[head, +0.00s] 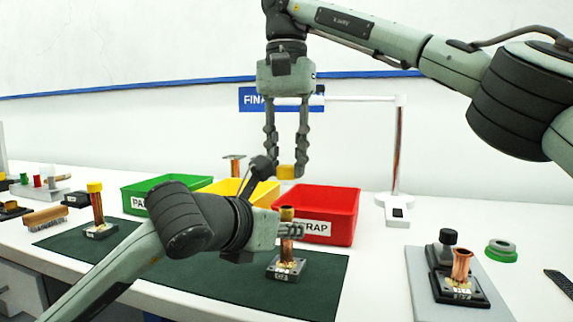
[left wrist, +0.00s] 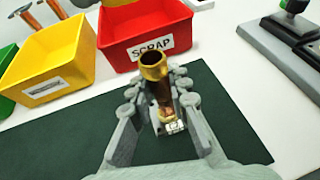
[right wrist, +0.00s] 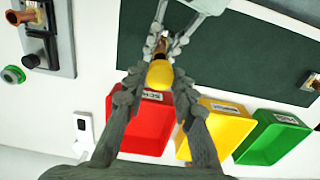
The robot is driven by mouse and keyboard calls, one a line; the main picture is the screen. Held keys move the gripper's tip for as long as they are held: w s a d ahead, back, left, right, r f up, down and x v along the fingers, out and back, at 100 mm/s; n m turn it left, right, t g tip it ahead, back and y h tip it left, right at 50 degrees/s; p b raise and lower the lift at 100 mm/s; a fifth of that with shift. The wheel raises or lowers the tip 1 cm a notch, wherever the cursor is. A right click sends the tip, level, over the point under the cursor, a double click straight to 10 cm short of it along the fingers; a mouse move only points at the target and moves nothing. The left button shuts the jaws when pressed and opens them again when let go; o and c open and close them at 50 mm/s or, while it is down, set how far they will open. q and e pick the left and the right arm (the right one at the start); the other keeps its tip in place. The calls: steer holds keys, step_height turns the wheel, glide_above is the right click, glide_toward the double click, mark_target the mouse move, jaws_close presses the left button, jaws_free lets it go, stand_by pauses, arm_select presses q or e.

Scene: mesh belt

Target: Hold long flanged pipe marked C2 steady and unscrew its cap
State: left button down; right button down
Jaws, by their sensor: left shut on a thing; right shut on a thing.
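A copper-coloured pipe (head: 287,213) stands upright in a small dark labelled stand (head: 285,268) on the green mat; I cannot read the marking surely. My left gripper (head: 288,231) is shut around its upper part. In the left wrist view the pipe (left wrist: 153,66) shows an open, uncapped mouth between the fingers. My right gripper (head: 287,167) points down above it, shut on a yellow cap (head: 287,172). The cap is clear of the pipe, with a gap between them. The cap (right wrist: 160,74) also shows between the fingertips in the right wrist view.
Red (head: 345,222), yellow (head: 262,194) and green (head: 150,193) bins stand behind the mat (head: 322,282). Another pipe with a yellow cap (head: 95,187) stands at left. A grey plate (head: 420,282) at right bears an uncapped copper pipe (head: 462,262).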

arm_select(q)
steer(key=c, duration=1.4)
jaws_free()
steer(key=shift+o, duration=0.2)
